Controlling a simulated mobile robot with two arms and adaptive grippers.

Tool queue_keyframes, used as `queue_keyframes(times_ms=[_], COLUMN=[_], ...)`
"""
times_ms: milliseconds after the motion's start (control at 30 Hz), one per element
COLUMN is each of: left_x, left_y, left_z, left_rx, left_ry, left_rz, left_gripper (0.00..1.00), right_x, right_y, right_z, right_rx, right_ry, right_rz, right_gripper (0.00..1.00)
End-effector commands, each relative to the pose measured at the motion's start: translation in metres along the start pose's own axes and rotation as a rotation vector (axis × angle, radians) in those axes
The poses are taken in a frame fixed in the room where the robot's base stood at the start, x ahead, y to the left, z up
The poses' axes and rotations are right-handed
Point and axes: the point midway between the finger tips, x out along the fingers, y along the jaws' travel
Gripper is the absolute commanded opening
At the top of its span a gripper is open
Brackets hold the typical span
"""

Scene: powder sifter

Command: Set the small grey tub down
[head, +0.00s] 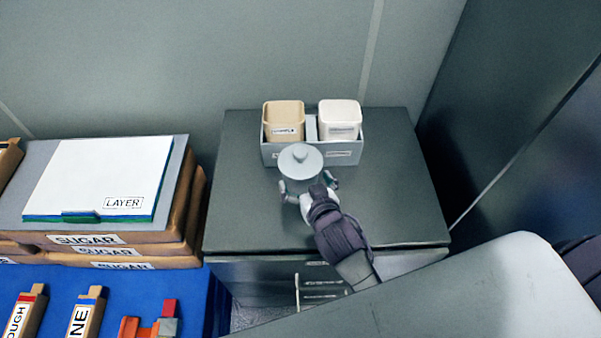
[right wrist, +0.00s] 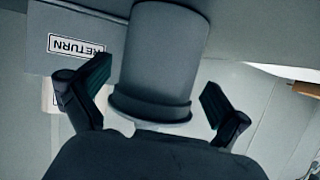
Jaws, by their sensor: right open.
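The small grey tub (head: 300,160), with a round lid and knob, is upright at the dark cabinet top (head: 385,215), just in front of the two-bin holder. In the right wrist view the tub (right wrist: 162,60) appears upside down, its base end against the dark surface. My right gripper (head: 307,185) is open around the tub. In the right wrist view its fingers (right wrist: 158,80) stand on either side with a gap to the tub's wall. My left gripper is not in view.
A grey holder (head: 312,129) carries a tan bin (head: 283,118) and a white bin (head: 340,117); the right wrist view shows a RETURN label (right wrist: 76,47). Sugar-labelled bags (head: 125,253) are stacked at left under a LAYER board (head: 100,180). The cabinet top's right side is clear.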

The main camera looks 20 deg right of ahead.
Motion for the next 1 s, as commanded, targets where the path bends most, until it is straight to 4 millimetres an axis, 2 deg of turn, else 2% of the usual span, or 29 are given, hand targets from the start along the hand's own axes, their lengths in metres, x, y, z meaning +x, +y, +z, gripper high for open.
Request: queue_keyframes(times_ms=[67, 233, 533, 833, 1000], left_x=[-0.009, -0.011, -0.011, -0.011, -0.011], left_y=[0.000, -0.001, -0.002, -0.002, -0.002], left_z=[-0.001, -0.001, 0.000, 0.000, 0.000], left_rx=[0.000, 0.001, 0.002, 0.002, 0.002], left_ry=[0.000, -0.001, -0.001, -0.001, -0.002], left_rz=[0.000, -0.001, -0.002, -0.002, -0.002], left_gripper=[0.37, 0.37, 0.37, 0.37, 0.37], right_x=[0.012, 0.031, 0.035, 0.035, 0.035], right_y=[-0.001, -0.001, -0.001, -0.001, -0.001], right_z=[-0.007, -0.004, -0.002, -0.002, -0.004], right_rx=[-0.002, -0.002, -0.001, -0.001, -0.001], right_ry=[0.002, 0.002, 0.001, 0.001, 0.003], right_rz=[0.000, 0.000, -0.001, -0.001, -0.002], right_gripper=[1.00, 1.00, 0.98, 0.48, 0.48])
